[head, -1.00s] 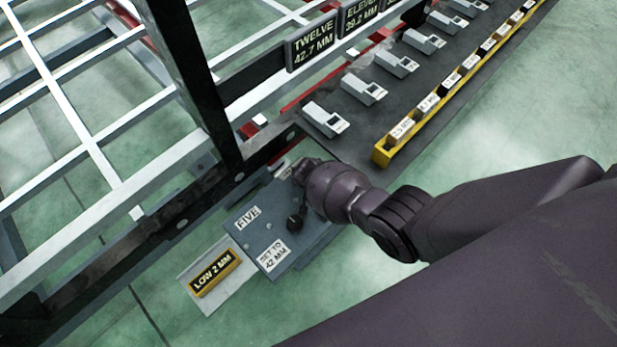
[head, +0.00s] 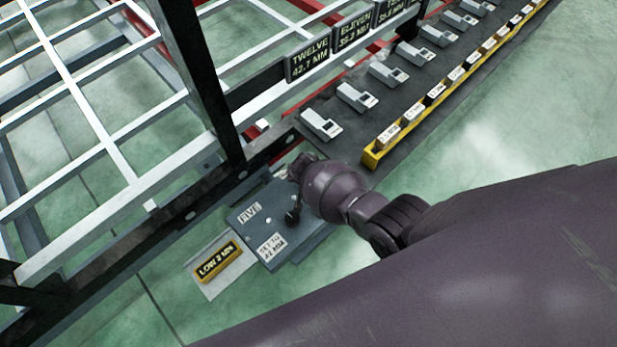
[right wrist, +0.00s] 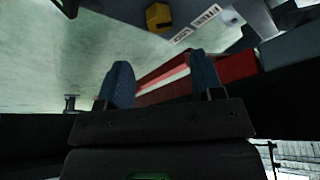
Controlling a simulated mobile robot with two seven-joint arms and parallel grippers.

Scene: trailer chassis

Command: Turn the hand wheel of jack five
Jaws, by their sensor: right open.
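Jack five (head: 262,222) is a blue-grey box on the floor beside the dark chassis rail, with white labels reading FIVE and SET TO 42 MM. A small black knob (head: 292,217) stands on its top; I cannot make out the rest of the hand wheel. My right arm comes in from the right, and its hand is over the jack's upper right edge, hiding part of it. In the right wrist view my right gripper (right wrist: 160,82) is open, its two blue fingers wide apart with nothing between them. My left gripper is not in view.
A yellow LOW 2 MM block (head: 218,259) sits on a pale plate beside the jack. A dark mat (head: 350,130) carries several grey gauges, with a yellow rack (head: 372,154) along its edge. A TWELVE 42.7 MM sign (head: 310,58) stands above the rail.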

